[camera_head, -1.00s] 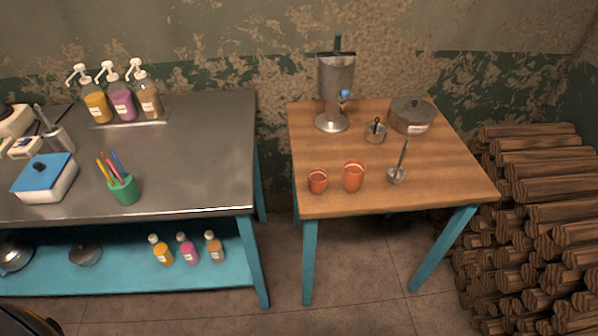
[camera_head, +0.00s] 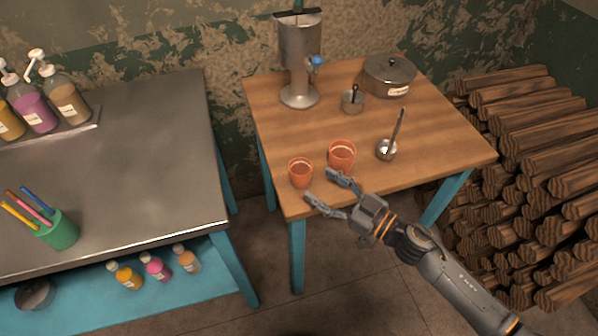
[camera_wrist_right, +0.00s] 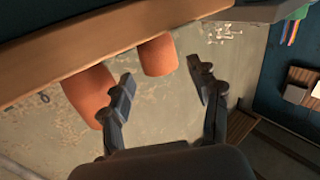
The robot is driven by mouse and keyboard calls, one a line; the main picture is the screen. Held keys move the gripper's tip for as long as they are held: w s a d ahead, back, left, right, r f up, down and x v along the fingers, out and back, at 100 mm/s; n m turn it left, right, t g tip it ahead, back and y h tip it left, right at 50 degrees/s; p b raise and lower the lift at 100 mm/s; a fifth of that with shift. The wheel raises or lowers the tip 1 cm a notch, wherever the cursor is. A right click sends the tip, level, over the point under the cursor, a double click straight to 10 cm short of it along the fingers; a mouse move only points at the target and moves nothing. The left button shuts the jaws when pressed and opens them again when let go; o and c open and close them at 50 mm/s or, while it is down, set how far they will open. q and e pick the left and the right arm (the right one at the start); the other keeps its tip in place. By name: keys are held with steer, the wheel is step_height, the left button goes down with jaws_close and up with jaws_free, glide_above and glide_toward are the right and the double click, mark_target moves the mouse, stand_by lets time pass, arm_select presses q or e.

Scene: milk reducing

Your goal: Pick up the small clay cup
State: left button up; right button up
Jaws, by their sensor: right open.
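The small clay cup (camera_head: 300,173) stands upright near the front left corner of the wooden table. The larger clay cup (camera_head: 341,155) stands just right of it. My right gripper (camera_head: 320,187) is open and empty at the table's front edge, its fingers pointing towards the small cup. In the right wrist view the picture is tipped over; the small cup (camera_wrist_right: 158,55) shows beyond the gap between the open fingers (camera_wrist_right: 162,73). The larger cup (camera_wrist_right: 86,90) is at the left, partly behind one finger. My left gripper is not in view.
On the wooden table (camera_head: 265,115) stand a metal dispenser (camera_head: 300,60), a lidded pot (camera_head: 388,74), a small metal container (camera_head: 352,101) and a ladle in a small cup (camera_head: 387,150). A metal counter (camera_head: 140,170) is at the left, and stacked logs (camera_head: 540,150) are at the right.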

mark_target(310, 177)
steer(key=shift+w+a, duration=0.4)
steer(key=shift+a, duration=0.1)
steer(key=shift+w+a, duration=0.3)
steer(key=shift+a, duration=0.05)
steer(key=x, duration=0.3)
steer(key=shift+w+a, duration=0.2)
steer(key=shift+w, duration=0.2)
steer(key=shift+w+a, duration=0.3)
steer(key=shift+a, duration=0.1)
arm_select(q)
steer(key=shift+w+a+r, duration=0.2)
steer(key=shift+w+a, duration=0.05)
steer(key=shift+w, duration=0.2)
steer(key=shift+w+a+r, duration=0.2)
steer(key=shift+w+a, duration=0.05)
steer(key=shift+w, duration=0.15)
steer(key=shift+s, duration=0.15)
arm_select(e)
steer(key=c, duration=1)
